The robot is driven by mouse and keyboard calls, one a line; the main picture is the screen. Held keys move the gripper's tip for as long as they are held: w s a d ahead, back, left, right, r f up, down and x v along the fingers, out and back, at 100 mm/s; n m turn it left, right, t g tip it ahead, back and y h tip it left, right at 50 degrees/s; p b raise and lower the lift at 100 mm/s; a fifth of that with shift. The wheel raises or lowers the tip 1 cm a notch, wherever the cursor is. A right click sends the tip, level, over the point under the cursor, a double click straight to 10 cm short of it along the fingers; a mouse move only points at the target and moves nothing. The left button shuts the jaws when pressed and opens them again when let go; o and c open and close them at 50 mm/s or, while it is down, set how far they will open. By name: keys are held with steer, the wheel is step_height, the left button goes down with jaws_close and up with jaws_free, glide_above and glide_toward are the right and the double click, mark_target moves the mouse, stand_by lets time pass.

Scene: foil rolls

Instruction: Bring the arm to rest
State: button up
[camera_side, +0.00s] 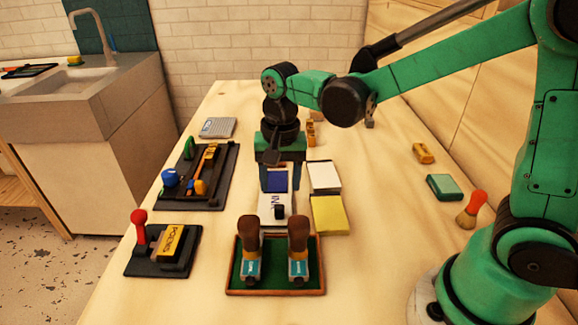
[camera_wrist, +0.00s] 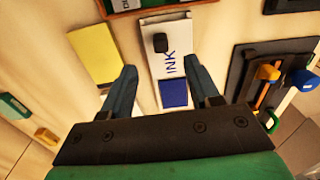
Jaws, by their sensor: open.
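My green and black gripper (camera_side: 276,180) points down over the worktable, above the white INK case (camera_side: 268,212). In the wrist view my gripper (camera_wrist: 163,82) has its two dark fingers spread well apart with nothing held between them. The white INK case (camera_wrist: 178,28) with its blue pad (camera_wrist: 173,93) shows between and beyond the fingers. A small black block rests on the case. The gap between fingertips and case is hard to judge.
Two brown-handled stamps (camera_side: 298,234) stand in a green-lined tray (camera_side: 318,289) in front. White (camera_side: 323,176) and yellow (camera_side: 328,214) pads lie right of the case. A black tool board (camera_side: 216,192) and red-knobbed device (camera_side: 140,227) stand left.

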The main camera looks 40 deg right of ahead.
steer(key=s+d+r+n+t, duration=0.3)
steer(key=s+r+n+t, duration=0.2)
steer(key=n, duration=0.3)
steer(key=shift+s+d+n+t, duration=0.35)
steer(key=shift+s+t, duration=0.25)
steer(key=shift+t, duration=0.3)
